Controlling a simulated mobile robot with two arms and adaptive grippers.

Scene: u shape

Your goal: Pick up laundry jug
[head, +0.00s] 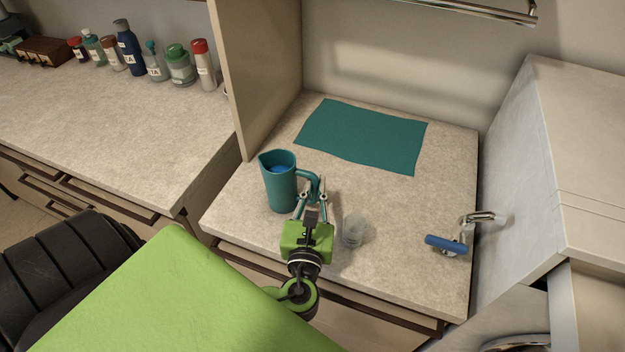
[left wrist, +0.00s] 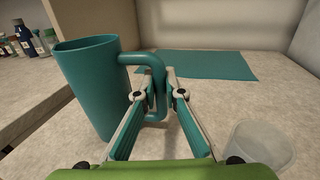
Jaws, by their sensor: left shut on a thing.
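The laundry jug (head: 280,184) is teal with a side handle and blue inside. It stands upright on the counter, near its front left part. My left gripper (head: 312,192) is at the jug's right side, shut on the handle. In the left wrist view the jug (left wrist: 90,85) is on the left, and its handle (left wrist: 158,78) passes between the fingers of my left gripper (left wrist: 155,90). The jug's base is partly hidden at the lower edge of that view by my gripper. My right gripper is not in view.
A clear cup (head: 353,231) stands just right of my left gripper. A teal cloth (head: 365,135) lies flat behind. A blue-handled tool (head: 446,245) lies at the right. A panel (head: 258,75) rises left of the jug. Several bottles (head: 130,48) stand on the left counter.

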